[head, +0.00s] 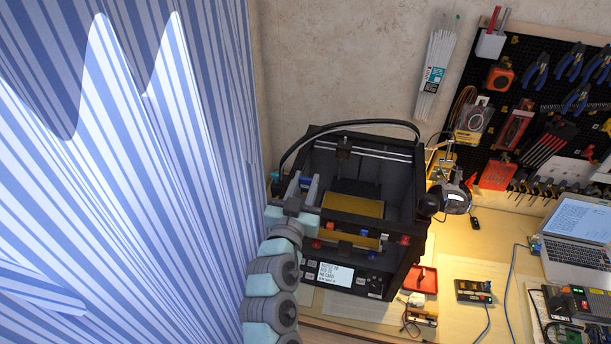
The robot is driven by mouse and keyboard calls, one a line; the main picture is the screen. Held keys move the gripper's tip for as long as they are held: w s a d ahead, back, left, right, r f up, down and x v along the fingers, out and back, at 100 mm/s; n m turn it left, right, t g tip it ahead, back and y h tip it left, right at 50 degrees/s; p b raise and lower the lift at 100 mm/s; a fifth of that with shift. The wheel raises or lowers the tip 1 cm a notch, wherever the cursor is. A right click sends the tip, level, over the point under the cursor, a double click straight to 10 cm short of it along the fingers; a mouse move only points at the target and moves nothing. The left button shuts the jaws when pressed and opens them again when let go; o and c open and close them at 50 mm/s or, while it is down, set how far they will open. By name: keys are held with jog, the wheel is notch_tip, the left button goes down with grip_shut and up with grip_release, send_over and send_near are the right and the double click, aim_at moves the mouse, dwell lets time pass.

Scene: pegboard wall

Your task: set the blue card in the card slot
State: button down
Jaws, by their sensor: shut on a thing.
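My gripper (304,188) is at the left side of a black 3D printer, with my arm reaching up from the bottom edge. Its grey fingers are shut on a small blue thing (306,183) that looks like the blue card; little of it shows between the fingertips. The printer (408,215) has an open front and a low front panel. A lit white screen (335,275) with dark text sits on that panel. I cannot make out the card slot at this size.
A black cable arches over the printer. A red tray (424,280) and small electronics lie on the bench right of the printer. A laptop (577,238) stands farther right. A pegboard (535,95) with tools covers the upper right wall. A blue striped curtain (130,150) fills the left.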

jog(key=shift+f+b, duration=1.85)
jog(key=shift+f, duration=1.65)
jog(key=shift+r+b, duration=0.25)
jog(key=shift+b, duration=0.1)
jog(key=c, duration=1)
grip_release()
jog(key=shift+c, duration=0.2)
jog(key=b+v, duration=0.2)
jog(key=v, duration=0.9)
